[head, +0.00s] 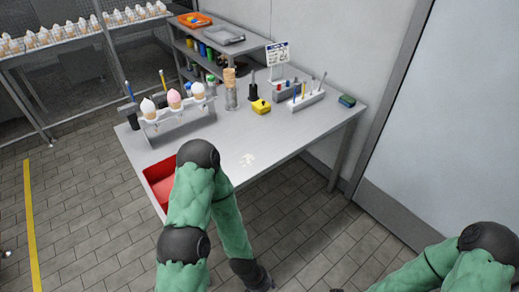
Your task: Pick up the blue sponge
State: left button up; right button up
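The blue sponge (346,101) lies at the far right end of the grey table, near the wall. It looks like a small block with a blue top and a greenish side. My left arm rises in front of the table and bends back down. My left gripper (264,284) hangs low past the table's front edge, far from the sponge, at the bottom of the view and partly cut off. My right gripper (340,290) barely shows at the bottom edge, well below the sponge. Neither gripper's fingers show clearly enough to tell open from shut.
The table (290,142) has a clear front right area. A holder with pens (306,100) and a yellow item (261,106) stand left of the sponge. A cone rack (178,119) and a red tray (158,172) are at the left.

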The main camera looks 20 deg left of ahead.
aim_at(347, 101)
jog(key=i+j+z, duration=0.1)
jog(key=i+z, duration=0.4)
jog(key=i, duration=0.55)
